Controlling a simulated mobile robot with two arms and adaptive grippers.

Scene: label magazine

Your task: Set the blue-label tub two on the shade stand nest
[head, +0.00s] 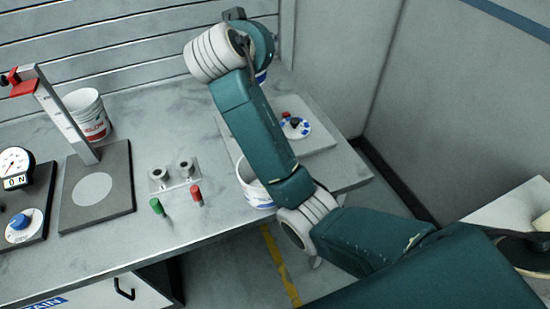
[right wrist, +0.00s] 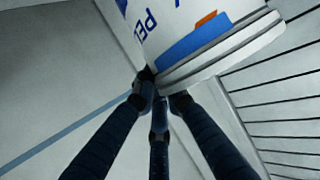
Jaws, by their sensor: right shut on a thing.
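My right gripper (right wrist: 158,88) is shut on a white tub with a blue label (right wrist: 190,40), seen large and tilted in the right wrist view with an orange patch and part of a word. A second white tub with blue marking (head: 252,184) stands open on the bench, partly behind the arm. A grey base with a pale disc (head: 92,190) carries an upright with a red clamp. I cannot tell which place is the nest. My left gripper is out of view.
A red-label tub (head: 92,118) stands behind the upright. A grey plate with a knob (head: 295,124) is at right.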

